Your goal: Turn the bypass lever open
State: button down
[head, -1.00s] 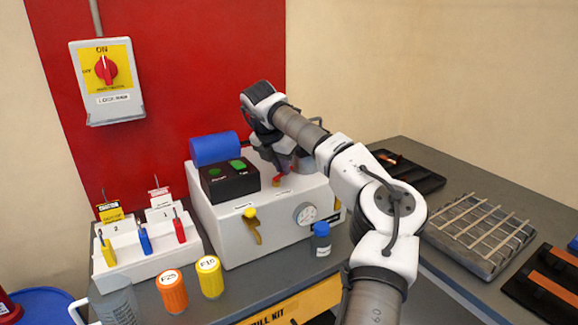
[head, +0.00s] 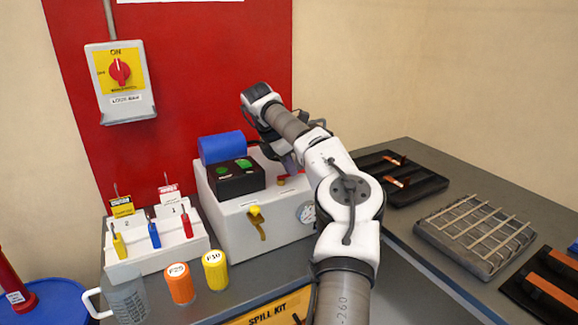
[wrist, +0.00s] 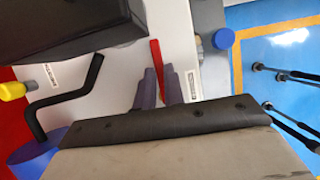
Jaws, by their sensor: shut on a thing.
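A red lever (wrist: 156,58) sits on top of the white machine (wrist: 118,72); in the head view it shows as a small red piece (head: 296,178) beside my wrist. My gripper (wrist: 157,88) is shut on the red lever, with a grey-purple finger on either side of it in the wrist view. In the head view the fingertips are mostly hidden by my own arm. A yellow lever (head: 257,222) hangs on the machine's front face, apart from my gripper. The labels beside the levers are too small to read.
A black button box (head: 236,178) and a blue cylinder (head: 222,147) are on the machine. A bent black rod (wrist: 70,95) lies close left of the fingers in the wrist view. Bottles (head: 215,270) and a padlock station (head: 155,240) stand in front and left. Trays (head: 475,235) lie right.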

jog(key=c, duration=1.5)
grip_release()
jog(key=v, duration=1.3)
jog(key=shift+a+r, duration=0.1)
jog(key=shift+r, duration=0.3)
